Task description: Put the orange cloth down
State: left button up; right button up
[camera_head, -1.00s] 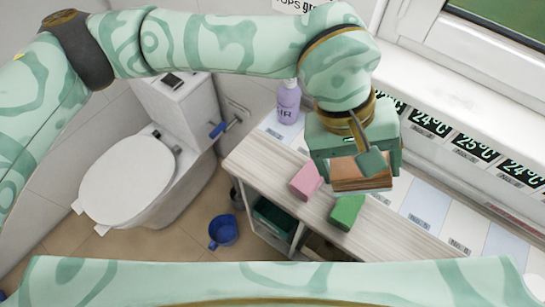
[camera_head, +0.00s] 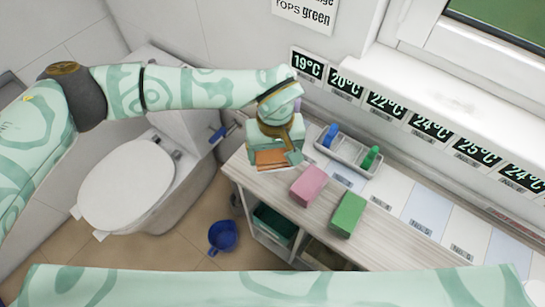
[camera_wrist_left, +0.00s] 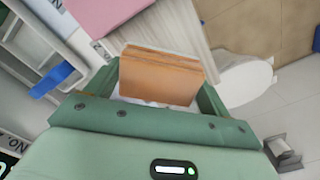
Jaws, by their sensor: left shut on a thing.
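The orange cloth (camera_head: 271,159) is a folded block, held in my left gripper (camera_head: 273,154) over the left end of the cart top (camera_head: 315,222). In the left wrist view the cloth (camera_wrist_left: 160,78) sits between the fingers of the gripper (camera_wrist_left: 160,92), which is shut on it. Whether the cloth touches the cart top cannot be told. A pink cloth (camera_head: 308,186) and a green cloth (camera_head: 347,214) lie on the cart to the right of it. My right gripper is not in view.
A grey tray (camera_head: 347,158) with a blue and a green item stands behind the cloths. Temperature labels (camera_head: 385,104) line the wall. A toilet (camera_head: 128,188) and a blue cup (camera_head: 222,237) are left of the cart.

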aim_at(272, 158)
pick_arm(q)
jog(key=shift+w+f, duration=0.25)
jog(key=shift+f, duration=0.05)
jog(key=f, duration=0.4)
jog(key=shift+w+a, duration=0.25)
jog(key=shift+w, duration=0.1)
jog(key=o, duration=0.9)
jog(key=shift+r, duration=0.1)
notch_tip(272, 158, up, 12)
jog(key=shift+f+p, duration=0.1)
jog(key=shift+p, duration=0.25)
